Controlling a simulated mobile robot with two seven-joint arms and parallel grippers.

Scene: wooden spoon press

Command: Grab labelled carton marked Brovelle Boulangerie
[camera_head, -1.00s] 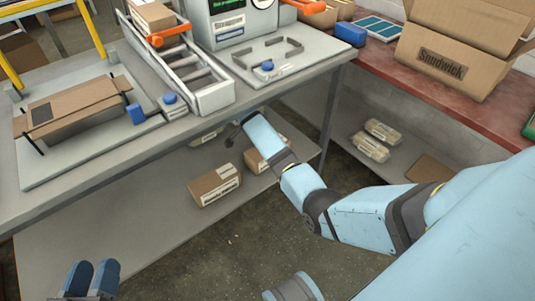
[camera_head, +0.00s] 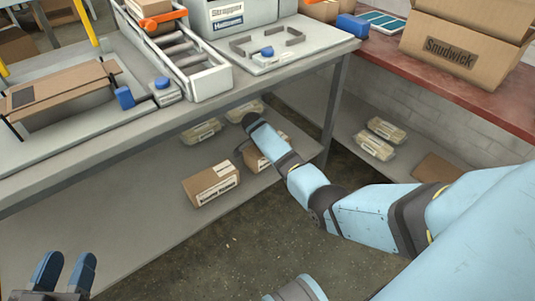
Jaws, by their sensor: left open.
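A brown carton (camera_head: 208,184) with a white printed label stands on the low shelf under the workbench. A second brown carton (camera_head: 257,160) stands behind it to the right, partly hidden by my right arm. I cannot read Brovelle Boulangerie on either label. My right arm reaches in from the right, and the dark end that seems to be my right gripper (camera_head: 252,122) is just above the second carton. I cannot make out its fingers. My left gripper (camera_head: 63,270) is at the bottom left, open and empty, well apart from the cartons.
Clear-wrapped packs (camera_head: 203,131) lie at the back of the shelf. The workbench (camera_head: 310,62) overhangs the shelf and carries a roller track (camera_head: 180,48) and a flattened carton. A carton marked Snudwick (camera_head: 452,52) stands on the red counter. The shelf's front left is bare.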

